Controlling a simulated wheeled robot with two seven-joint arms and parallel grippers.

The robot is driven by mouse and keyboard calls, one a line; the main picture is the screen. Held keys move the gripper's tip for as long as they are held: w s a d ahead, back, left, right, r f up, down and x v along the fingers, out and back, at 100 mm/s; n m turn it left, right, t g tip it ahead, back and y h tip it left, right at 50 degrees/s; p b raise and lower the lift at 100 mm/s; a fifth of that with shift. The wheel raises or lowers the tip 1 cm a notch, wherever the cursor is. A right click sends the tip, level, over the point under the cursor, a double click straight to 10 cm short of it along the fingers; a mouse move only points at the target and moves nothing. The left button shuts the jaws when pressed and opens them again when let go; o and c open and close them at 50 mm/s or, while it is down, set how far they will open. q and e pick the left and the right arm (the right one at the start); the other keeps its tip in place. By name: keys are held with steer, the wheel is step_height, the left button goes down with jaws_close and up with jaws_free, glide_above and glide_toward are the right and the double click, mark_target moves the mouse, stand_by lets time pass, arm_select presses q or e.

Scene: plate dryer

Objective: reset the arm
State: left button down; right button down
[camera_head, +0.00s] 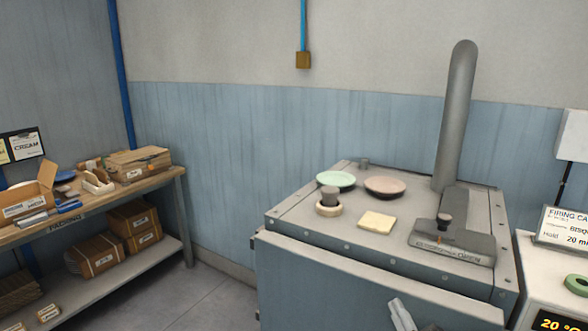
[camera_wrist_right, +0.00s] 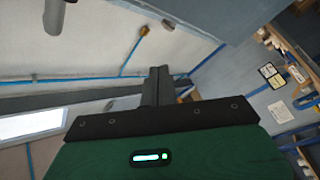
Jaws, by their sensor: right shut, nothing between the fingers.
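My right gripper (camera_wrist_right: 158,85) shows in the right wrist view, with its two dark fingers together and nothing between them. It points toward the upper wall and ceiling, with no object near the fingertips. In the head view a pale grey piece (camera_head: 402,315) shows at the bottom edge in front of the dryer; I cannot tell whether it is a handle or part of my right gripper. My left gripper is in neither view.
The grey dryer (camera_head: 300,223) bears a green plate (camera_head: 335,179), a pink plate (camera_head: 385,186), a cream square (camera_head: 377,221) and a dark knob in a pale ring (camera_head: 329,209). A pipe (camera_head: 456,120) rises behind. A bench (camera_head: 150,182) with boxes stands left; the floor between is clear.

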steer(key=s+d+f+m+g+h, duration=0.3)
steer(key=s+f+m+g, duration=0.15)
steer(key=f, duration=0.55)
steer(key=s+f+m+g, duration=0.2)
steer(key=s+f+g, duration=0.5)
steer(key=s, duration=0.4)
steer(key=s+f+m+g, duration=0.2)
steer(key=s+f+g, duration=0.3)
steer(key=s+f, duration=0.45)
step_height(320, 180, down, 31)
steer(key=s+g, duration=0.1)
steer(key=s, duration=0.1)
steer(key=s+d+f+g, duration=0.1)
steer(key=s+d+f, duration=0.2)
steer(key=s+f, duration=1.5)
steer(key=shift+s+d+f, duration=0.2)
steer(key=shift+f, duration=0.35)
